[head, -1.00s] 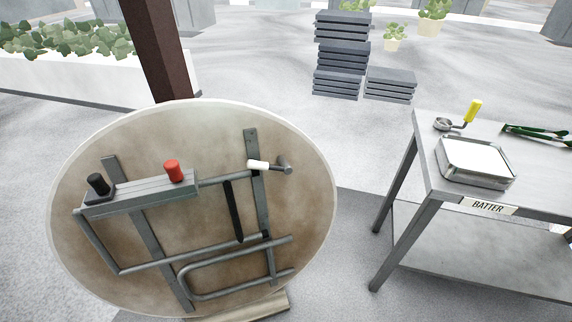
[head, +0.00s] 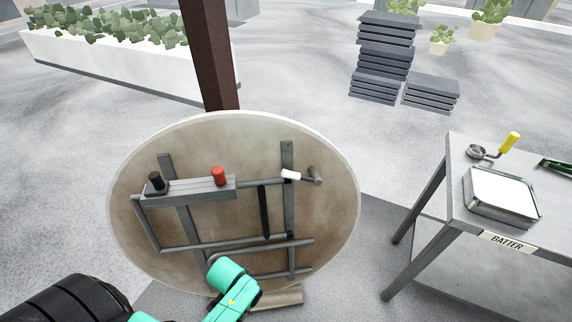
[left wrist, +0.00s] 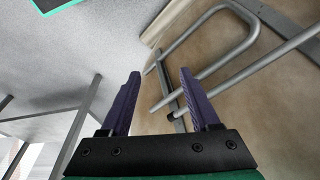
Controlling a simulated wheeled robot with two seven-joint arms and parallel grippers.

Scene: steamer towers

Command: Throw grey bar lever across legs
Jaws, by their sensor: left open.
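A round folded table (head: 335,200) stands on edge with its tan underside facing me. Folded grey tube legs (head: 210,244) lie against it. A slim dark bar (head: 264,212) hangs upright from the upper tube. A white-gripped handle (head: 291,175) sits at upper right. A grey housing (head: 195,190) carries a black knob (head: 157,182) and a red knob (head: 219,175). My left arm reaches in front of the table's lower edge; its fingers are hidden in the head view. In the left wrist view my left gripper (left wrist: 160,73) is open and empty, near the tube legs (left wrist: 200,75).
A metal cart (head: 455,200) with a batter pan (head: 502,195) and a yellow-handled ladle (head: 508,143) stands at right. Dark stacked slabs (head: 385,60), a planter (head: 120,65) and a brown post (head: 212,60) are behind. The floor between table and cart is clear.

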